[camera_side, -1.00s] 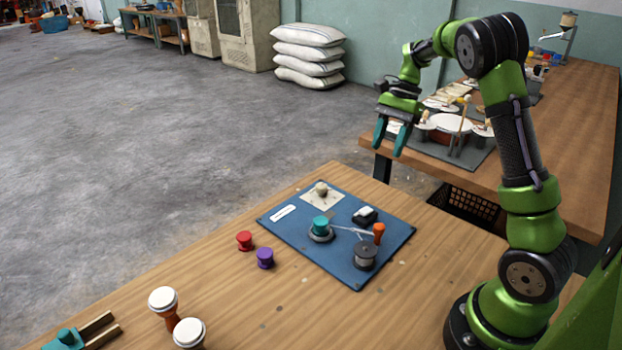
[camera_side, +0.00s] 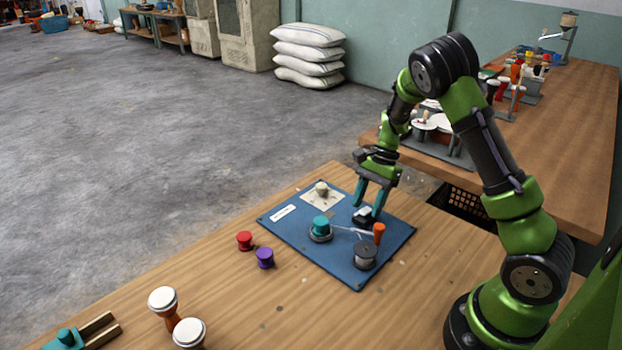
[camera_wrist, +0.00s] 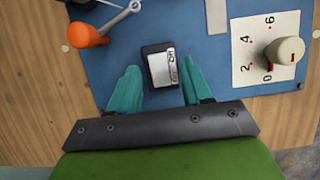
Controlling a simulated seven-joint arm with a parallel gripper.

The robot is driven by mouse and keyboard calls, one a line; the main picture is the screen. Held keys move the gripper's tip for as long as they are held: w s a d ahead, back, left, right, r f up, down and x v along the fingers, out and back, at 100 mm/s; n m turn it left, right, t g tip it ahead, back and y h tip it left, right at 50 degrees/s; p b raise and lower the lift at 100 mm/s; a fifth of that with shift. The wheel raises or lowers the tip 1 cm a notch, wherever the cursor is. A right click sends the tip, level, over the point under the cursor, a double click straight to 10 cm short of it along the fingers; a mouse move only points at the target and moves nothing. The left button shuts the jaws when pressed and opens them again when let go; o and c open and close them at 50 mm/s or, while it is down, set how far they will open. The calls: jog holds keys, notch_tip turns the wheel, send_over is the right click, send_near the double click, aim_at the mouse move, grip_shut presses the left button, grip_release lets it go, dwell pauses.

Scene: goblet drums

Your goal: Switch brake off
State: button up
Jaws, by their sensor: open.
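A small black switch (camera_side: 362,218) with a white marked face lies on the blue board (camera_side: 288,236). In the wrist view the switch (camera_wrist: 158,66) sits between my two teal fingers, with a gap on each side. The dark lettering on its face is too small to read. My gripper (camera_side: 368,208) is open and points down right at the switch. I cannot tell whether the fingertips touch the board.
An orange-handled crank (camera_side: 379,232) and grey spool (camera_side: 365,254) stand close by. A teal knob (camera_side: 320,225) and a dial knob on a numbered plate (camera_wrist: 285,50) are also on the board. Red (camera_side: 244,240) and purple (camera_side: 265,257) spools stand on the open wood left of it.

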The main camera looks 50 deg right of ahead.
aim_at(363, 211)
grip_shut()
jog(key=shift+a+r+h, duration=0.1)
jog(key=shift+a+h, duration=0.4)
jog(key=shift+h, duration=0.7)
jog(key=shift+a+h, duration=0.2)
jog(key=shift+h, duration=1.1)
grip_release()
notch_tip(363, 211, up, 17)
jog(key=shift+a, duration=0.35)
